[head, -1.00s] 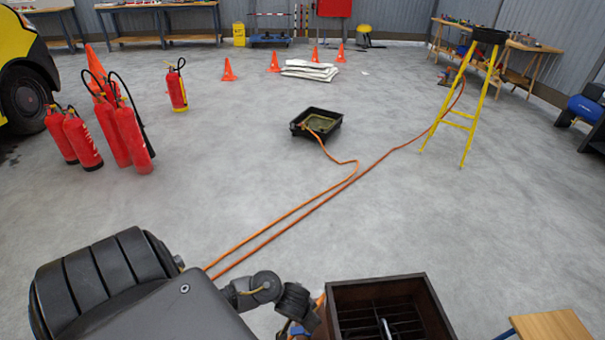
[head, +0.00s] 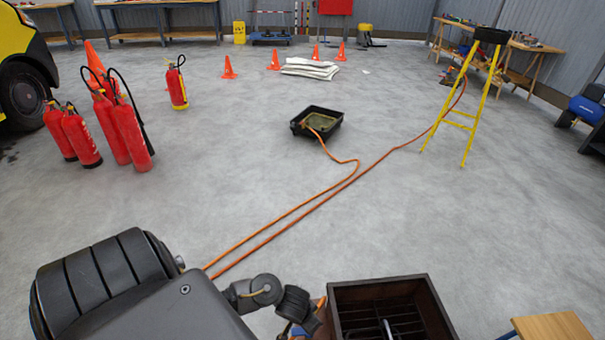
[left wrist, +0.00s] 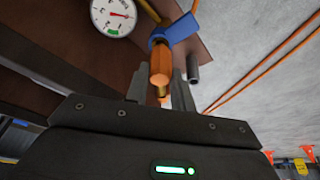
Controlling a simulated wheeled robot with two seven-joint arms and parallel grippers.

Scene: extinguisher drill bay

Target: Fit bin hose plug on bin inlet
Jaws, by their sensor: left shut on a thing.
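My left gripper (left wrist: 160,84) is shut on an orange plug (left wrist: 161,64) with a brass-coloured part between the fingers. The plug's far end meets a blue collar (left wrist: 178,33) beside the dark brown wall of a box, probably the bin inlet. I cannot tell whether the plug is seated in it or only in front of it. In the head view the dark brown open box (head: 432,303) stands at the bottom, and my left wrist is just left of it. The fingertips are mostly hidden there. My right gripper is not in view.
Two orange hoses (head: 300,211) cross the floor, from a black tray (head: 298,127) and a yellow stand (head: 477,105), passing behind my left arm. A round gauge (left wrist: 113,16) is near the blue collar. Red extinguishers (head: 128,135) stand left. The middle floor is mostly clear.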

